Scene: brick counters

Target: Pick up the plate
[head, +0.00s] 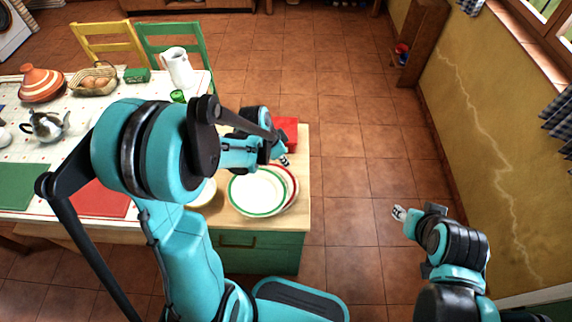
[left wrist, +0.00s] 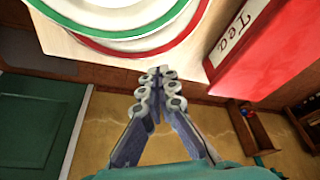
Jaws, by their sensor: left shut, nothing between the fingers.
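A white plate with a green rim (head: 257,194) lies on a red-rimmed plate (head: 292,182) on the wooden counter. In the left wrist view the green-rimmed plate (left wrist: 108,18) and the red-rimmed plate (left wrist: 150,43) show at the upper left, partly cut off. My left gripper (head: 284,160) is near the far right edge of the plates. In its wrist view the left gripper (left wrist: 158,76) is shut and empty, its fingertips apart from the rims in the picture. My right gripper (head: 398,212) hangs over the floor, right of the counter; its finger opening is too small to tell.
A red box (head: 287,130) marked "Tea" stands behind the plates; it also shows in the left wrist view (left wrist: 270,45). A pale bowl (head: 203,193), partly hidden by my left arm, is left of the plates. A set table (head: 75,150) is at the left.

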